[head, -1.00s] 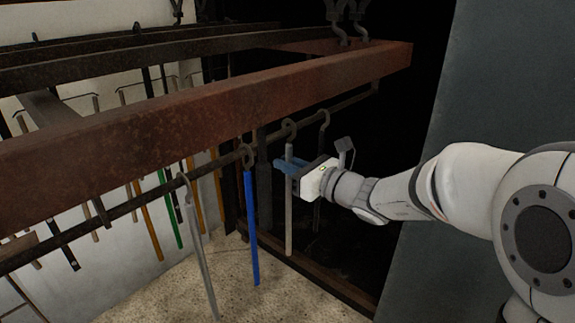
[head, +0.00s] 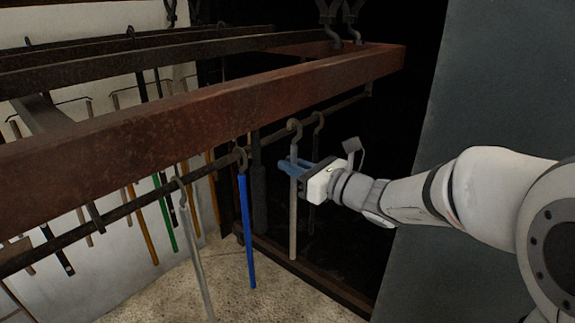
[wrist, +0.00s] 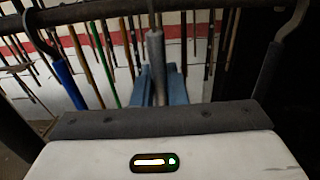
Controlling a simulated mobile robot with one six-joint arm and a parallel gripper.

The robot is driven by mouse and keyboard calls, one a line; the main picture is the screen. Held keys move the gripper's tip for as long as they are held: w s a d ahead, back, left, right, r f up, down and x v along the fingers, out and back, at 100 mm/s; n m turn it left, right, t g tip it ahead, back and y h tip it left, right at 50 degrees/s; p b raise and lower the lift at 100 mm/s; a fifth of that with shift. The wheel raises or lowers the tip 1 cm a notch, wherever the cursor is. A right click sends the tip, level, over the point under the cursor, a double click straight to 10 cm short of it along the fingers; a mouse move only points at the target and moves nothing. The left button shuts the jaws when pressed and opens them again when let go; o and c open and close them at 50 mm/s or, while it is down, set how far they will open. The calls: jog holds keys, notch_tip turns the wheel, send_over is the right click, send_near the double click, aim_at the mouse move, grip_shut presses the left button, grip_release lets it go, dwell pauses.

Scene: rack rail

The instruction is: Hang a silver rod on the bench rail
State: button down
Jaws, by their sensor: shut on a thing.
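The bench rail (head: 215,172) is a dark thin bar slung below a rusty red beam. My gripper (head: 291,163) has blue fingers shut on a silver rod (head: 293,215), which hangs upright below them. In the wrist view the rod (wrist: 157,55) stands between my gripper's fingers (wrist: 160,88), with the rail (wrist: 80,13) across the top. The rod's hook top is level with the rail in the head view; I cannot tell whether the rail bears it. Another silver rod (head: 196,250) hangs from the rail at left.
A blue rod (head: 248,235) hangs left of the held rod and a dark rod (head: 314,200) close on its right. The red beam (head: 200,118) runs above. A grey panel (head: 490,100) stands at right. More coloured rods hang behind at left.

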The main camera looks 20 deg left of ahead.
jog(key=shift+b+v, duration=0.3)
jog(key=shift+v, duration=2.3)
